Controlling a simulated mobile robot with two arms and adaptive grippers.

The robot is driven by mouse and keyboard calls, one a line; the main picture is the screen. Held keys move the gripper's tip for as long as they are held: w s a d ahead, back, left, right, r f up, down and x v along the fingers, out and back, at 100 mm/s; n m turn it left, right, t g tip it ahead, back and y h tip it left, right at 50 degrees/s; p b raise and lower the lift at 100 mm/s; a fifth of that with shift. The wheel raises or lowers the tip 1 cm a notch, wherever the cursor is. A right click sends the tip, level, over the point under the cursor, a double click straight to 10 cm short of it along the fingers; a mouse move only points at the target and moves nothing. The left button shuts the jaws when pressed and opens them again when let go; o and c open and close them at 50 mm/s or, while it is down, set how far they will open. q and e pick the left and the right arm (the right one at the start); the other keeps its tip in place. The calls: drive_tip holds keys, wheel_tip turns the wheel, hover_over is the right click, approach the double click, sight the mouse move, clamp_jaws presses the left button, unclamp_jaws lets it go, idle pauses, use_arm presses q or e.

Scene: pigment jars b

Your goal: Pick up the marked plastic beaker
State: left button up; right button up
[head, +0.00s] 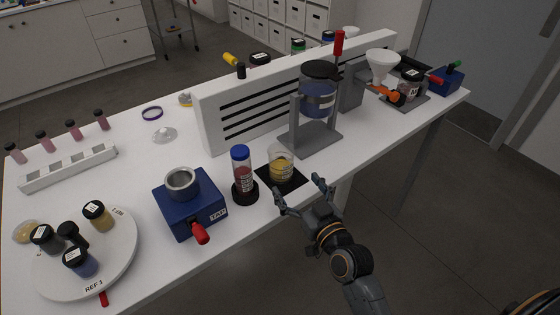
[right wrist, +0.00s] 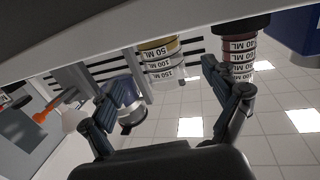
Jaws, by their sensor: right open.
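The marked plastic beaker (head: 281,168) is clear, with yellow contents at its bottom, and stands upright on a black mat (head: 297,181). In the right wrist view the beaker (right wrist: 163,62) appears upside down, with 50, 100 and 150 ML marks. My right gripper (head: 298,189) is open and empty at the near side of the beaker. In the right wrist view the gripper (right wrist: 166,76) has its fingers spread to either side of the beaker, which shows between and beyond them. I see no contact.
A red-filled tube with a blue cap (head: 242,172) stands close left of the beaker. Left of that is a blue heater box (head: 207,212) with a red handle. A grey stand with a jar (head: 318,95) is behind right, before a white slotted panel (head: 232,126).

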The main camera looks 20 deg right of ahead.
sight(287, 173)
drive_tip(key=w, duration=0.3)
drive_tip(key=shift+a+f, duration=0.15)
drive_tip(key=shift+a, duration=0.1)
drive_tip(key=shift+w+a, duration=0.1)
drive_tip(key=shift+w, duration=0.35)
drive_tip(key=w, duration=0.1)
drive_tip(key=w+p, duration=0.1)
drive_tip(key=w, duration=0.2)
drive_tip(key=shift+w+a+f, duration=0.35)
drive_tip(key=shift+a, duration=0.05)
drive_tip(key=shift+c, duration=0.6)
drive_tip(key=c, duration=1.2)
use_arm(q)
drive_tip(key=shift+w+a+r, duration=0.15)
drive_tip(key=shift+w+r, duration=0.4)
drive_tip(key=shift+r, duration=0.2)
use_arm(e)
drive_tip(key=shift+o, duration=0.2)
drive_tip(key=shift+r, duration=0.1)
